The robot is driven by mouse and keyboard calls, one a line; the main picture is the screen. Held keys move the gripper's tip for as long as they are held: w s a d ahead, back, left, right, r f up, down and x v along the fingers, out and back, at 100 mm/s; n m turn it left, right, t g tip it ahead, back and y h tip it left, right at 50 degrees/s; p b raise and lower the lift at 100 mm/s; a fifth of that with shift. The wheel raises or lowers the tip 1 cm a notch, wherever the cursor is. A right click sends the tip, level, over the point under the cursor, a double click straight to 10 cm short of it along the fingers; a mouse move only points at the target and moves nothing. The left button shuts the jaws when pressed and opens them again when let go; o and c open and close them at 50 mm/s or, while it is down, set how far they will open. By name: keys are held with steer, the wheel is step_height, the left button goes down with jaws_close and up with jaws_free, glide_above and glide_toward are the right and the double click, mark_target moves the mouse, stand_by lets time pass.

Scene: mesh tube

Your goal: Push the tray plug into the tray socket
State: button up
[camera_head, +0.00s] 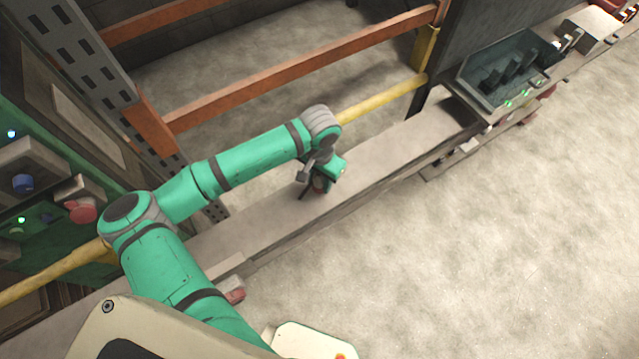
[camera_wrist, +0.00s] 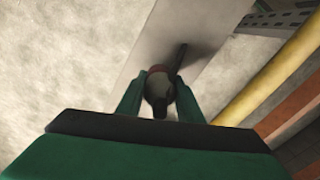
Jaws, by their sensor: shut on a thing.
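My gripper (camera_wrist: 160,85) is shut on a rounded grey and dark thing with a reddish band, which I take for the tray plug (camera_wrist: 158,92). In the head view my gripper (camera_head: 322,178) is over the long grey ledge, and the plug is mostly hidden by it. A dark teal tray (camera_head: 470,92) with several dark upright blocks and small green lights is at the upper right, well apart from my gripper. I cannot tell which part of it is the tray socket.
The long grey ledge (camera_head: 410,142) runs from lower left to the tray. A yellow rail (camera_head: 380,98) and orange beams (camera_head: 300,75) lie behind it. A green panel with knobs (camera_head: 55,215) is at the left. The floor at the right is clear.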

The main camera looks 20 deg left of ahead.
steer(key=s+d+r, duration=0.7)
steer(key=d+r, duration=0.2)
steer(key=d, duration=0.2)
steer(key=shift+s+d, duration=0.2)
steer(key=shift+s, duration=0.05)
